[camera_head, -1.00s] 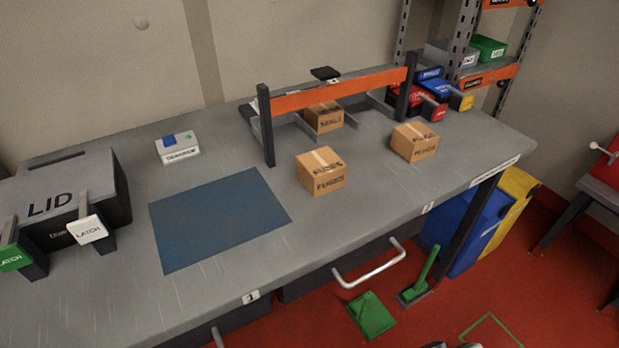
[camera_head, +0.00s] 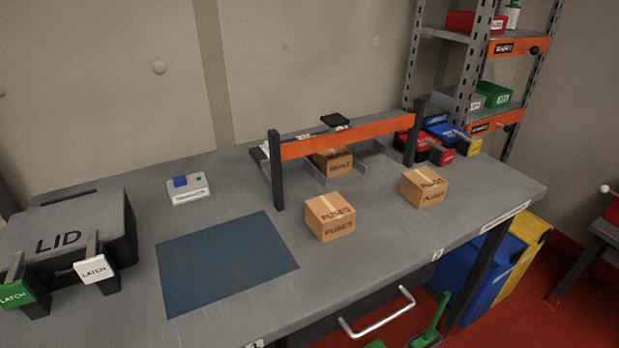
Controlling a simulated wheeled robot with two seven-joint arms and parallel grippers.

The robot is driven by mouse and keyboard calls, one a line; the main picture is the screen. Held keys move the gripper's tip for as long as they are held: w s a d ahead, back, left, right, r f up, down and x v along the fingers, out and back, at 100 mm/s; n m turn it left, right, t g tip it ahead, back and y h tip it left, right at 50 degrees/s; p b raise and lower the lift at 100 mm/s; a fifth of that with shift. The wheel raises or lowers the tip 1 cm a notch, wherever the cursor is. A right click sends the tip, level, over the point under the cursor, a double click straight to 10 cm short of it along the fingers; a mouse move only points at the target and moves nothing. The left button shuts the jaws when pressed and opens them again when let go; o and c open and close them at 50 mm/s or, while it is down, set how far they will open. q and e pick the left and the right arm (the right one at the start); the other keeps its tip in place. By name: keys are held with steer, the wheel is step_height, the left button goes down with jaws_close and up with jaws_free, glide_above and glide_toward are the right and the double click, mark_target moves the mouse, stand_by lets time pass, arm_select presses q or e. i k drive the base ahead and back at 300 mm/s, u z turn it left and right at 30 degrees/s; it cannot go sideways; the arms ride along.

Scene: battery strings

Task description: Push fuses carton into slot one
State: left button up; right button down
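The fuses carton (camera_head: 330,218) is a brown cardboard box with a tape strip and the word FUSES. It stands on the grey bench in front of the orange-beamed rack (camera_head: 345,136). A second similar carton (camera_head: 424,187) stands to its right; its label is too small to read surely. A third carton (camera_head: 332,161) sits under the beam, between low dividers (camera_head: 317,174). Slot numbers on the rack are not readable. Neither of my grippers shows in the head view.
A blue mat (camera_head: 225,262) lies left of the fuses carton. A black case with a grey lid (camera_head: 60,237) and a small white box with a blue button (camera_head: 188,188) stand further left. Red and blue bins (camera_head: 437,153) are right of the rack. The bench between carton and rack is clear.

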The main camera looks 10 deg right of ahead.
mark_target(329, 215)
steer(key=u, duration=1.7)
steer(key=k, duration=1.1)
steer(key=z, duration=0.6)
steer(key=i, duration=0.55)
